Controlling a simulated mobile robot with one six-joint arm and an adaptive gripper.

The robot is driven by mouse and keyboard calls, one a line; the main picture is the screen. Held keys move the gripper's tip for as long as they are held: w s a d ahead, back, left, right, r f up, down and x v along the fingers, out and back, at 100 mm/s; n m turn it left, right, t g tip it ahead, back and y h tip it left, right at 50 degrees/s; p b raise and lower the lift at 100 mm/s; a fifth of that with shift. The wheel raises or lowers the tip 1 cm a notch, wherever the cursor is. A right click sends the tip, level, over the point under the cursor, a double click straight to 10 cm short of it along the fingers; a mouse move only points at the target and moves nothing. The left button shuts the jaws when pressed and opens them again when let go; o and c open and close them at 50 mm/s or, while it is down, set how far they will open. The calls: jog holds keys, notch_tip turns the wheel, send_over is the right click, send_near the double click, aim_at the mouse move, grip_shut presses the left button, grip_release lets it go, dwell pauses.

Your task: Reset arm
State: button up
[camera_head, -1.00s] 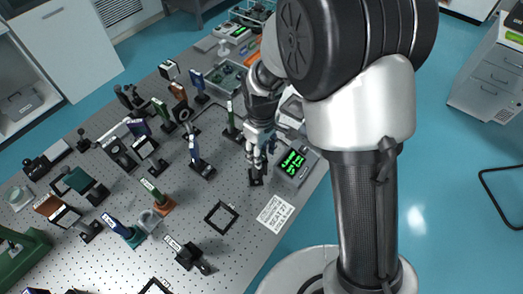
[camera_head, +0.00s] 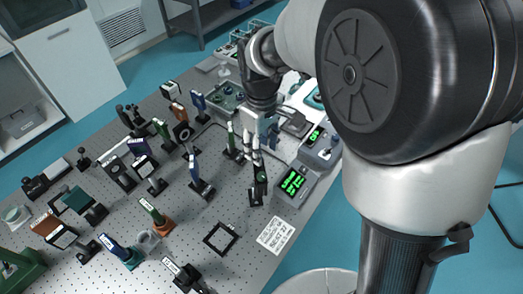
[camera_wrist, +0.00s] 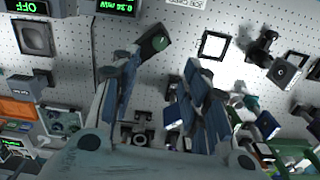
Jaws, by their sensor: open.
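My gripper (camera_head: 254,157) is open and empty, above the table's right side. In the wrist view its two fingers (camera_wrist: 163,75) are spread apart with perforated table between them.
The optical table (camera_head: 190,228) carries several mounted optics to the left of my gripper. A power meter with green digits (camera_head: 293,182) stands right of the mount. A black square outline (camera_head: 222,238) and a printed label (camera_head: 276,235) lie in front, with clear surface around them.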

dwell(0.4)
jog(key=s+d+r+m+t+b, duration=0.2)
jog(key=s+d+r+m+b, duration=0.3)
jog(key=s+d, duration=0.35)
jog(key=s+d+f+m+t+b, duration=0.1)
jog(key=s+d+m, duration=0.3)
jog(key=s, duration=0.8)
jog(key=shift+m+t+b, duration=0.3)
jog(key=shift+t+b, duration=0.25)
jog(key=shift+t, duration=0.25)
jog(key=shift+w+d+f, duration=0.1)
dwell(0.6)
